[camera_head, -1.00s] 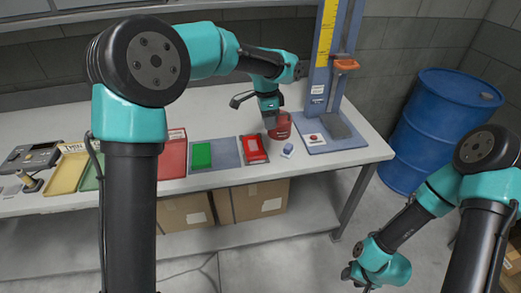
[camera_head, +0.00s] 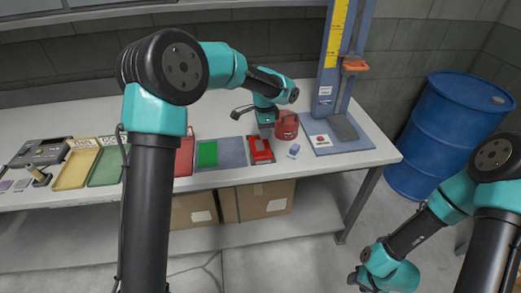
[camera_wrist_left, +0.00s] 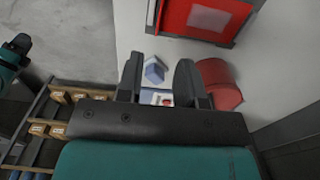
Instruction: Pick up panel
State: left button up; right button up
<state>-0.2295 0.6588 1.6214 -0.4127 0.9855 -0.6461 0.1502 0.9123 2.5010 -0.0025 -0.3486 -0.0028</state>
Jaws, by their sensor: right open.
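A red panel-like piece (camera_head: 260,150) lies in a dark frame on the table, left of a small blue-white block (camera_head: 293,151). The red piece, with a grey square on it, also shows at the top of the left wrist view (camera_wrist_left: 200,18). A green panel-like piece (camera_head: 207,154) lies further left; I cannot tell which is the task's panel. My left gripper (camera_head: 265,127) is just behind the red piece and beside a red can (camera_head: 287,124). Its fingers are apart and appear empty. My right gripper (camera_head: 357,280) is open, low in front of the table.
A blue stand (camera_head: 335,148) with a yellow scale is at the table's right end. Yellow (camera_head: 76,170) and green trays (camera_head: 106,167) are at left. Cardboard boxes (camera_head: 263,201) are under the table. A blue barrel (camera_head: 440,130) stands to the right.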

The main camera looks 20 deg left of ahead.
pick_arm(q)
send_near(263, 154)
jog(key=s+f, duration=0.1)
jog(key=s+d+f, duration=0.1)
jog(key=shift+s, duration=0.4)
jog(key=shift+s+a+f, duration=0.1)
jog(key=shift+f, duration=2.5)
jog(key=shift+c, duration=0.2)
grip_shut()
